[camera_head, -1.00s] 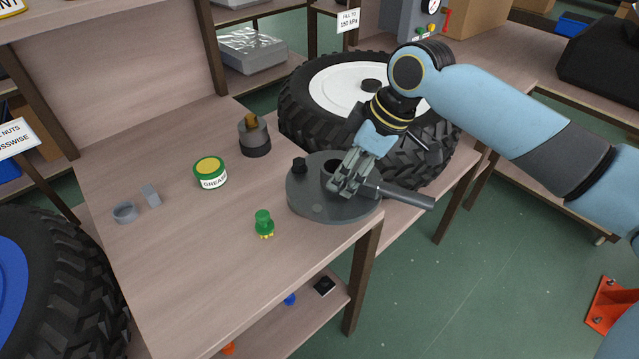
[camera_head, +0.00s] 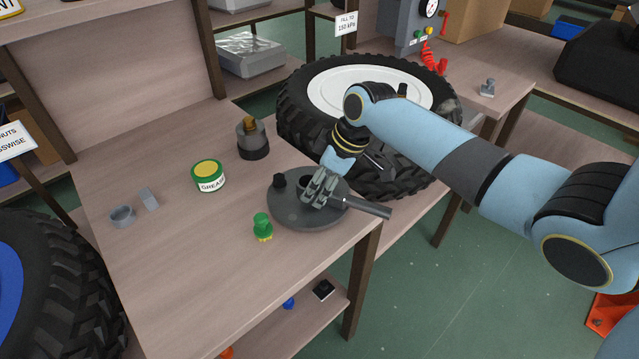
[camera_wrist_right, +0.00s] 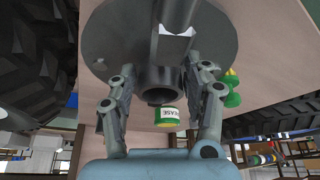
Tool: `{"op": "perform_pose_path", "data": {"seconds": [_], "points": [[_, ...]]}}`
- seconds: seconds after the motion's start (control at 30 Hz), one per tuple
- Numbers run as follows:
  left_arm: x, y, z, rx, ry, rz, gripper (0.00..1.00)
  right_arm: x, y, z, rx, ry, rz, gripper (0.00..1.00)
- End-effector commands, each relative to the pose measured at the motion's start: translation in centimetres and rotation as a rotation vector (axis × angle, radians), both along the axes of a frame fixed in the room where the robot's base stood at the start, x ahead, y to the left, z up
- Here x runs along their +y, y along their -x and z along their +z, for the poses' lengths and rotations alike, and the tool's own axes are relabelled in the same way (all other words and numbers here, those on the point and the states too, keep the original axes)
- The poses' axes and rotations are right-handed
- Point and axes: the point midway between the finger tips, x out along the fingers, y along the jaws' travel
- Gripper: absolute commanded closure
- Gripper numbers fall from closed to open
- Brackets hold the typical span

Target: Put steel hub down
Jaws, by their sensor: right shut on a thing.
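The steel hub (camera_head: 290,214) is a dark grey round plate with a raised central tube, a black knob and a rod sticking out to the right. My right gripper (camera_head: 318,191) is shut on its central tube. The hub is over the right part of the workbench top (camera_head: 190,255), near the edge. I cannot tell whether it touches the wood. In the right wrist view the hub (camera_wrist_right: 215,40) fills the top, with its tube between the fingers. My left gripper is out of view.
A green piece (camera_head: 262,226) stands close to the hub's left front. A grease tin (camera_head: 208,176), a dark cylinder with a brown top (camera_head: 251,140) and grey small parts (camera_head: 122,215) are farther left. A big tyre (camera_head: 300,125) lies behind. The front middle of the bench is clear.

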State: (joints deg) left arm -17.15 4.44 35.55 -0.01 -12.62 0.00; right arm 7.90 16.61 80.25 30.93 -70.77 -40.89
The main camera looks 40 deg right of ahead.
Motion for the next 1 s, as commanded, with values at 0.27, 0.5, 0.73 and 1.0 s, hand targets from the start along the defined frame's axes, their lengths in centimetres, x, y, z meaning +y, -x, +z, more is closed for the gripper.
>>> {"op": "perform_pose_path", "data": {"seconds": [0.27,0.5,0.73,1.0], "points": [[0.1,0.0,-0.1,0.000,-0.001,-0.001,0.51,0.0,0.0,-0.2,0.000,0.000,0.000,0.47],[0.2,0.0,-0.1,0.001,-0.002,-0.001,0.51,0.0,0.0,-0.2,0.000,0.000,0.000,0.27],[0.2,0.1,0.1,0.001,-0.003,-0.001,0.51,0.0,0.0,0.2,-0.001,-0.001,0.000,0.27],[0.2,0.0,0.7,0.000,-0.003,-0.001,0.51,-1.3,1.5,4.7,-0.003,0.004,0.001,0.27]]}}
